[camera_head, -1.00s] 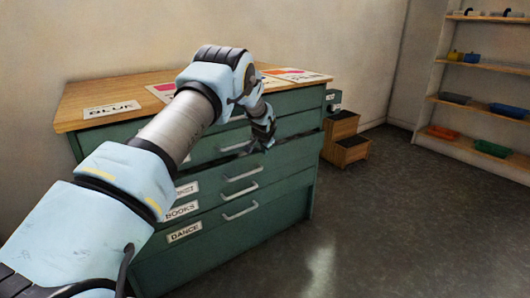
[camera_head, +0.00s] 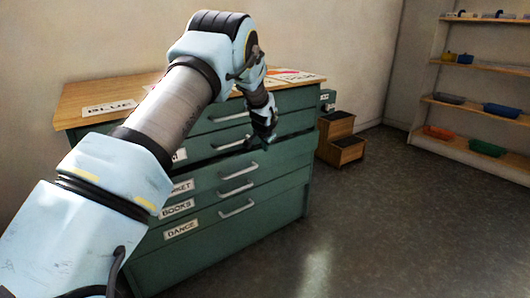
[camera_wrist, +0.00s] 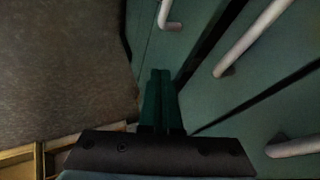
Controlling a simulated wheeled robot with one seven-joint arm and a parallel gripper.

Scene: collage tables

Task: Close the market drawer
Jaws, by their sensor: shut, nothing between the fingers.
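The green cabinet (camera_head: 150,262) has a column of drawers with silver handles. The market drawer (camera_head: 213,182), with a partly hidden label ending in "KET", has a dark gap along its top edge and seems to stand slightly out. My gripper (camera_head: 267,145) points down at the cabinet front near the right end of that gap, right of the drawer's handle. In the wrist view my gripper (camera_wrist: 161,73) has its two fingers together, empty, over green drawer fronts. I cannot tell whether the fingertips touch the drawer.
The wooden cabinet top (camera_head: 78,98) carries a "BLUE" card (camera_head: 109,109) and other cards. Drawers labelled BOOKS (camera_head: 177,209) and DANCE (camera_head: 183,228) lie below. A wooden step stool (camera_head: 343,150) stands right of the cabinet. Shelves (camera_head: 470,141) are at far right. The floor between is clear.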

